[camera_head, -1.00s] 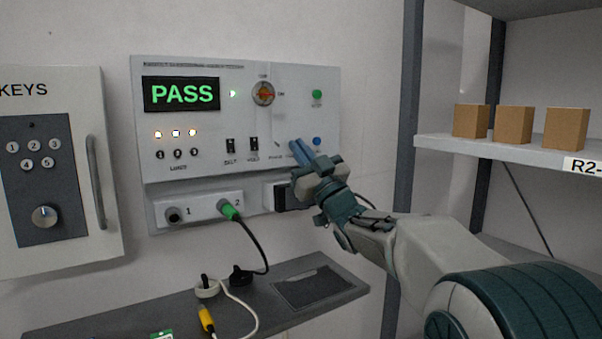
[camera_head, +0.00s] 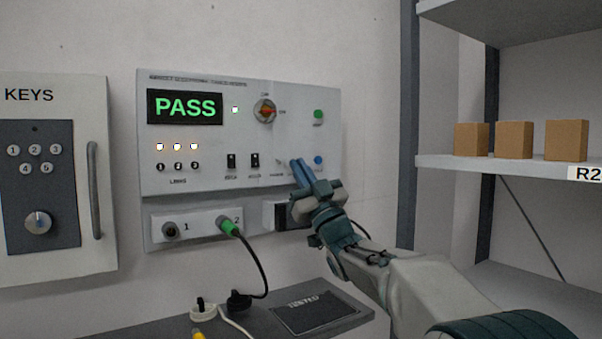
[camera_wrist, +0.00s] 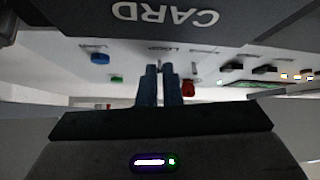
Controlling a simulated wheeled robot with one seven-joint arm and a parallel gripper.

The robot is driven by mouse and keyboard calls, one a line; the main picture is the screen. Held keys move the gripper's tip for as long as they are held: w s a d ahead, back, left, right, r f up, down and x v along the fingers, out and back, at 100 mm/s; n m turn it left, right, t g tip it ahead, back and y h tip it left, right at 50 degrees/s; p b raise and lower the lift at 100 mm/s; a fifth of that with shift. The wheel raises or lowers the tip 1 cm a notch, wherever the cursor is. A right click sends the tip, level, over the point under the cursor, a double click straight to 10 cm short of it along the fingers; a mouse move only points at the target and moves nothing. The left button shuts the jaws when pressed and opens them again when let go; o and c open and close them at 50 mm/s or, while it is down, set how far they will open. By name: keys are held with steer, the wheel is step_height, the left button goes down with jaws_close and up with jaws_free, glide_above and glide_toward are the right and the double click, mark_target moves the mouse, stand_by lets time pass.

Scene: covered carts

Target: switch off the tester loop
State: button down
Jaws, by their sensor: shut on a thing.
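The tester (camera_head: 215,135) is a pale wall panel with a lit green PASS display (camera_head: 185,107). My gripper (camera_head: 299,172) is at the lower right of its face, left of a blue button (camera_head: 318,160). In the wrist view, which is upside down, its two blue fingers (camera_wrist: 160,85) point at the panel, close together with a narrow gap. It is shut on a small part there, seemingly a toggle with a label too small to read surely. The fingers mostly hide this part, so its position cannot be told. Another small toggle (camera_head: 280,162) shows just left of the fingers.
A red-orange knob (camera_head: 265,111), green button (camera_head: 318,117) and two black rockers (camera_head: 231,161) are on the panel. A box marked CARD (camera_wrist: 165,15) is close below my gripper. A green plug (camera_head: 228,228) sits in socket 2. A key cabinet (camera_head: 90,105) and shelf (camera_head: 520,168) flank the tester.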

steer(key=c, duration=1.6)
jaws_free()
steer(key=shift+f, duration=0.1)
steer(key=b+v, duration=0.1)
steer(key=v, duration=1.2)
steer(key=shift+s+d+f+b, duration=0.2)
steer(key=shift+s+b, duration=0.1)
steer(key=shift+b, duration=0.05)
